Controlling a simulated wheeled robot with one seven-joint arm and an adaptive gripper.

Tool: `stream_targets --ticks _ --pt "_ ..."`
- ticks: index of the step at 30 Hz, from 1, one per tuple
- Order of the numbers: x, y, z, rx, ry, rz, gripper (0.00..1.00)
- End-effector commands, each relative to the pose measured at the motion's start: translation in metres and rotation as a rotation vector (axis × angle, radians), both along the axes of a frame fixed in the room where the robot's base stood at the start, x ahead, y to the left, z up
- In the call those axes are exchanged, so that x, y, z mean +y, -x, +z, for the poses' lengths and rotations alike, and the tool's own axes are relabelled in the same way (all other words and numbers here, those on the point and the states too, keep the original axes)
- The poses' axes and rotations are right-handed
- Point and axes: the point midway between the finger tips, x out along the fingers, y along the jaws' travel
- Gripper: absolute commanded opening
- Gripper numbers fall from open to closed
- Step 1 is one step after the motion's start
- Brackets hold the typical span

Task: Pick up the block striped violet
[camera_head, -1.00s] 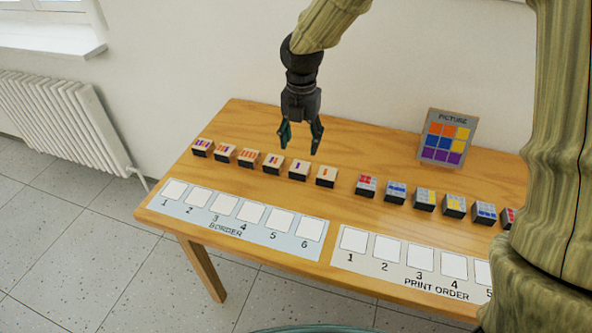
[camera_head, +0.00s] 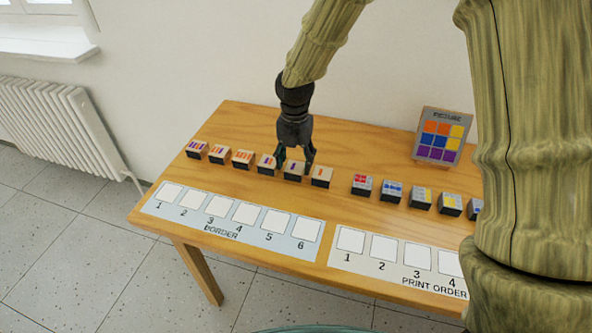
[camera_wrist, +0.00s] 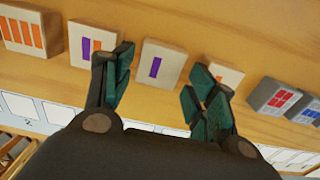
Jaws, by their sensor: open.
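The block striped violet (camera_head: 293,170) is a wooden-topped, dark-sided block with a single violet stripe, standing in the back row on the table. It also shows in the wrist view (camera_wrist: 157,66), between and just beyond my fingertips. My gripper (camera_head: 295,167) is open and empty, pointing down over this block, with one finger on each side. In the wrist view my gripper (camera_wrist: 164,75) has its left finger over part of the violet-and-orange block (camera_wrist: 93,42) and its right finger over part of the orange-striped block (camera_wrist: 226,76). I cannot tell whether the fingers touch any block.
Close neighbours are a violet-and-orange block (camera_head: 266,163) on the left and a single-orange-stripe block (camera_head: 321,177) on the right. Grey picture blocks (camera_head: 362,186) continue rightward. The BORDER strip (camera_head: 230,230) lies in front with empty white squares. A picture board (camera_head: 441,137) stands behind.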

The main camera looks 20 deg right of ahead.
Motion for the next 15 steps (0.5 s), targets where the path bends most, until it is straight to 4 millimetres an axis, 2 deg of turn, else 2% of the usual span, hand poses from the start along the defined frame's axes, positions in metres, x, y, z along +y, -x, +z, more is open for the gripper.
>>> stream_targets --ticks 6,15 --pt "-0.001 -0.002 -0.027 0.002 0.001 0.0 0.57" --pt "-0.001 -0.003 -0.031 0.0 0.0 0.001 0.55"
